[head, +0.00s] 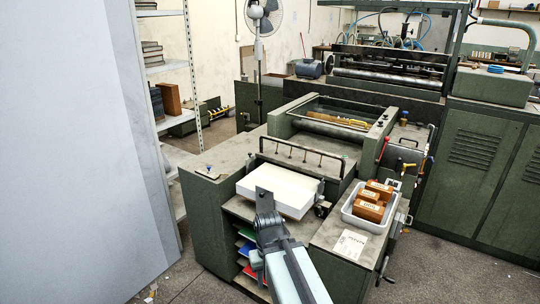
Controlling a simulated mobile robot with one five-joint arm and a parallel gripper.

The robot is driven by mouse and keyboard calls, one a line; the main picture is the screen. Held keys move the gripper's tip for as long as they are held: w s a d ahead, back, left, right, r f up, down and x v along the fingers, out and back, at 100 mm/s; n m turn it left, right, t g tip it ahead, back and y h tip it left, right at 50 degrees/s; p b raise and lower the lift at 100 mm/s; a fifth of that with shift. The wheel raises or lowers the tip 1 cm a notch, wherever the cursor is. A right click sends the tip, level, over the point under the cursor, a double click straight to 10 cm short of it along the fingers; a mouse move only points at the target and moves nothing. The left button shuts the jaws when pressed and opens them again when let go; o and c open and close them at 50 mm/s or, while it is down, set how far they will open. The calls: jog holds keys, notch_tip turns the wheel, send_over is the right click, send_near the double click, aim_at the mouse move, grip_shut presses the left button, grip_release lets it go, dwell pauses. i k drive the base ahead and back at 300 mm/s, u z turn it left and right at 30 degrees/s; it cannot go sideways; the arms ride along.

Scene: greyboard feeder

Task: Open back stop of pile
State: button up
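The pile (292,190) is a white stack of board at the front of the green feeder. A dark rail (303,149) on several uprights stands along the pile's far side; it looks like the back stop, but I cannot tell whether it is open or closed. My gripper (264,196) reaches up from the bottom of the view and shows in front of the pile's near left part, hiding some of it. I cannot tell whether it touches the pile. Its fingers are seen from behind, so their opening is unclear.
A grey tray (348,215) with brown blocks (369,205) stands on the right side table, near a paper sheet (351,244). Coloured sheets (246,248) lie on shelves below the pile. A white shelving unit (165,67) stands at left. Grey floor (447,264) is open at right.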

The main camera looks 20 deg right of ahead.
aim_at(263, 204)
jog(key=z, duration=0.05)
jog(key=i, duration=1)
jog(key=u, duration=0.45)
jog(key=k, duration=0.35)
jog(key=u, duration=2.1)
jog(key=k, duration=0.45)
jog(key=z, duration=0.1)
